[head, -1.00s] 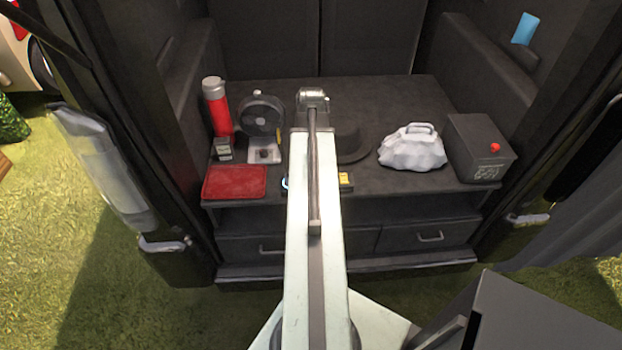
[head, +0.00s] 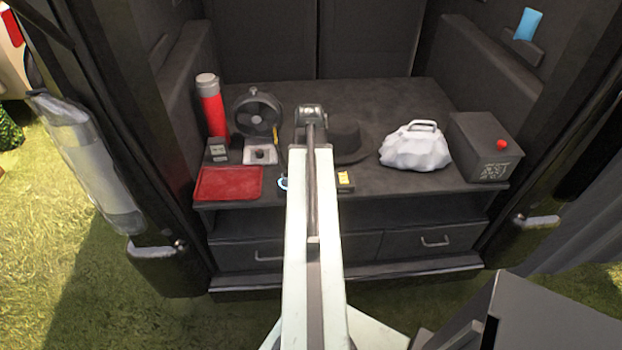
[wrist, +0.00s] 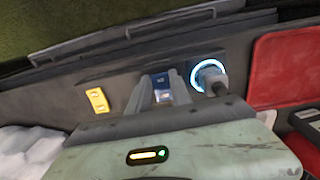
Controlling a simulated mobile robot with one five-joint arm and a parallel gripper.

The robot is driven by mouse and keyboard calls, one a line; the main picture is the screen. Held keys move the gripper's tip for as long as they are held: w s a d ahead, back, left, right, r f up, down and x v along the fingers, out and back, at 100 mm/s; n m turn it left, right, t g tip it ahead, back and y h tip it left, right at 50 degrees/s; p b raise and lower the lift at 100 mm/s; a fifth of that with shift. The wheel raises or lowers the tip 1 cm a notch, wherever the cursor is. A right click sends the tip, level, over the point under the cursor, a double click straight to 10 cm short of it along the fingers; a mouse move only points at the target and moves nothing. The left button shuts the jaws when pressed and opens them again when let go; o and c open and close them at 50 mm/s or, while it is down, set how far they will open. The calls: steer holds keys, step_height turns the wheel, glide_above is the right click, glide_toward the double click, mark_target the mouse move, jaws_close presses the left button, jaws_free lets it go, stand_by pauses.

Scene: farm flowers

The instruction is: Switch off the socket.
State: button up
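A round socket (wrist: 209,75) with a glowing blue-white ring and a grey plug in it shows in the wrist view, right of my gripper. Its ring edge also shows in the head view (head: 283,183), at the shelf front left of my arm. My gripper (wrist: 162,86) points at the same panel, with a gap between its two fingers. A small blue part (wrist: 162,80) shows in that gap; I cannot tell whether the fingers touch it. A yellow switch-like piece (wrist: 97,100) sits left of the fingers. In the head view my arm hides the gripper.
Drawers (head: 433,240) lie below.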

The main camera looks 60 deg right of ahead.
steer(key=shift+w+d+g+y, duration=0.3)
steer(key=shift+d+y, duration=0.05)
steer(key=shift+y, duration=0.15)
jaws_close()
steer(key=shift+g+y, duration=0.5)
steer(key=shift+y, duration=0.1)
steer(key=shift+r, duration=0.15)
steer(key=o, duration=1)
jaws_free()
steer(key=shift+r, duration=0.1)
steer(key=p+v, duration=0.7)
steer(key=shift+w+d+r, duration=0.1)
steer(key=shift+w+r, duration=0.05)
steer(key=shift+r, duration=0.1)
